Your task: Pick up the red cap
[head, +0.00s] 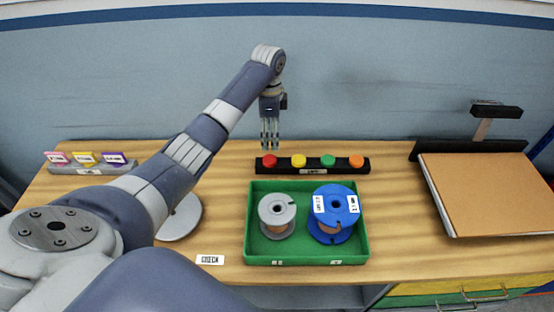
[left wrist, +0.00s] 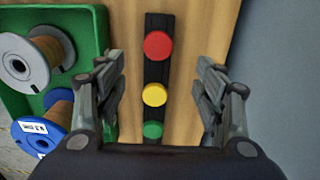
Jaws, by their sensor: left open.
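The red cap (head: 269,161) sits at the left end of a black rack (head: 312,170) on the wooden table in the head view. The red cap also shows at the top middle of the left wrist view (left wrist: 158,46). My left gripper (head: 270,147) points down above the rack near its red end, apart from the cap. In the left wrist view its two fingers (left wrist: 161,75) are wide apart with nothing between them held. The yellow cap (left wrist: 154,95) and green cap (left wrist: 152,130) lie along the rack below the red one. My right gripper is not in view.
A green tray (head: 250,225) in front of the rack holds a grey spool (head: 277,212) and a blue spool (head: 335,208). An orange cap (head: 356,161) is at the rack's right end. A tag holder (head: 92,168) stands left, a brown board (head: 490,190) right. A wall rises behind.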

